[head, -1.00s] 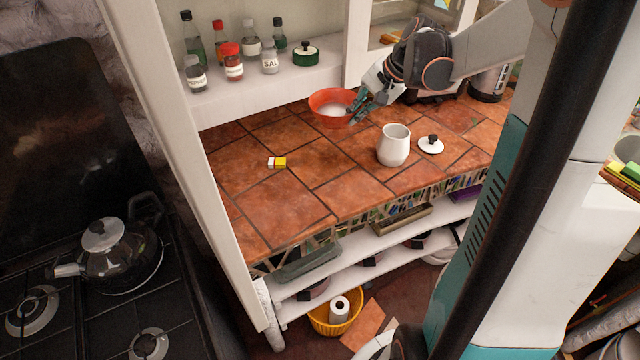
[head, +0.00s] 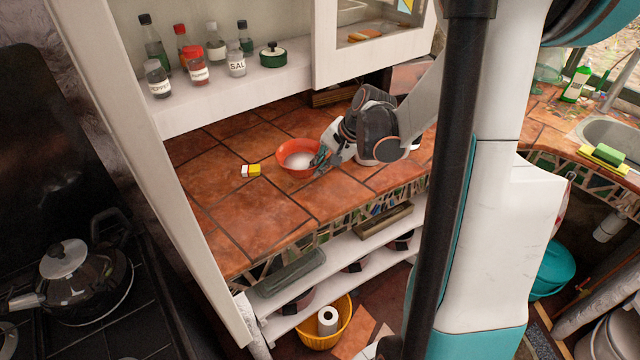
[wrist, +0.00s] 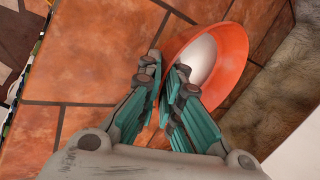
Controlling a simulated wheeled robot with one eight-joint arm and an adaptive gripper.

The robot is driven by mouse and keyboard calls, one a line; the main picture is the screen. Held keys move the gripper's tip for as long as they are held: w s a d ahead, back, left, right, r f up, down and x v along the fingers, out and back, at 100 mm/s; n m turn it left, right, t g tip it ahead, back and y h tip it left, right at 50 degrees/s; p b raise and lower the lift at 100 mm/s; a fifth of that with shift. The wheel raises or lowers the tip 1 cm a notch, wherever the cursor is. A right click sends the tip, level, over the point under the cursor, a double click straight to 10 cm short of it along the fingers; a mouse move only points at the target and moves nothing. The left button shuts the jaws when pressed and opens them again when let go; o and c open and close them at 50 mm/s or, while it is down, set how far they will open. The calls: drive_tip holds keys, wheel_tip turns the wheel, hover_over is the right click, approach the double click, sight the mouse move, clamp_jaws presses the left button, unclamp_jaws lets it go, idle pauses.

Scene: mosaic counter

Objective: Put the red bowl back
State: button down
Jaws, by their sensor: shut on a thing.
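The red bowl (head: 286,163), orange-red outside with a white inside, is over the tiled counter, right of a small yellow and white box (head: 251,171). I cannot tell whether its base touches the tiles. My gripper (head: 322,158) is at the bowl's right side, shut on its rim. In the wrist view the teal fingers (wrist: 166,72) pinch the near left edge of the red bowl (wrist: 240,48), which looks tilted there. The fingers and the picture's angle hide part of the rim.
A white shelf (head: 210,102) behind the counter holds several bottles (head: 198,72) and a green lidded pot (head: 272,55). A white cabinet post (head: 150,170) stands at left. Bare tiles (head: 250,215) lie in front of the bowl. A stove with a kettle (head: 85,280) is at far left.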

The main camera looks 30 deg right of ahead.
drive_tip(key=shift+f+b, duration=0.8)
drive_tip(key=shift+f, duration=1.95)
drive_tip(key=shift+f, duration=0.2)
drive_tip(key=c, duration=1.8)
unclamp_jaws()
drive_tip(key=shift+r, duration=0.15)
drive_tip(key=shift+s+r, duration=0.1)
drive_tip(key=shift+r, duration=0.2)
drive_tip(key=p+v, duration=0.3)
drive_tip(key=v, duration=0.8)
drive_tip(key=shift+r+p, duration=0.2)
drive_tip(key=shift+p, duration=0.15)
drive_tip(key=shift+s, duration=0.1)
